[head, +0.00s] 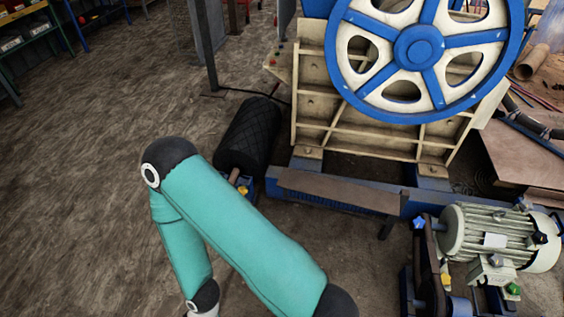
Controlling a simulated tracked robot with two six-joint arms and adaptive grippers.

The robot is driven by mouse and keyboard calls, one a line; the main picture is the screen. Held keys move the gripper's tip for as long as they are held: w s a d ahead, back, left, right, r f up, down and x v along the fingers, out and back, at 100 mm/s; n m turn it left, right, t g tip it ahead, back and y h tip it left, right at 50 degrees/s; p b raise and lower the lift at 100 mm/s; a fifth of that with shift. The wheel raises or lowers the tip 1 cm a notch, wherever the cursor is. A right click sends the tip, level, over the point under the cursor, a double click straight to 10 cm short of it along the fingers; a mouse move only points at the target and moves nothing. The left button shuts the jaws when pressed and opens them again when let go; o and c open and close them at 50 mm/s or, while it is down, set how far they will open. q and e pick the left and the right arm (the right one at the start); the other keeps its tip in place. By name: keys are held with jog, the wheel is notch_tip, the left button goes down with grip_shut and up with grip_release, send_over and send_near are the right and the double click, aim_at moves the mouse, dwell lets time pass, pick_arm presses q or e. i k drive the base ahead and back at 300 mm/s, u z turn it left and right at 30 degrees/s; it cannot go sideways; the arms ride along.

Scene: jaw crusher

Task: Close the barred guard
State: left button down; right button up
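I cannot make out a barred guard for certain in the head view. The jaw crusher (310,95) stands at the upper right, with a cream ribbed body and a large blue and white flywheel (415,50) on its near side. A grey panel (207,32) stands upright on a dark post left of the crusher; whether it has bars cannot be told. One of my turquoise arms bends across the lower middle, and its wrist runs out of the bottom edge. Neither gripper shows.
A black textured roller (250,135) lies left of the crusher's blue base frame (330,190). A grey-green electric motor (497,238) sits at the lower right. Shelves with bins (30,35) stand at the upper left. The brown floor on the left is clear.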

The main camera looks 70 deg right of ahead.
aim_at(354, 195)
jog(key=i, duration=0.65)
jog(key=z, duration=3.35)
jog(key=k, duration=0.6)
jog(key=z, duration=0.1)
jog(key=i, duration=2.05)
jog(key=u, duration=0.3)
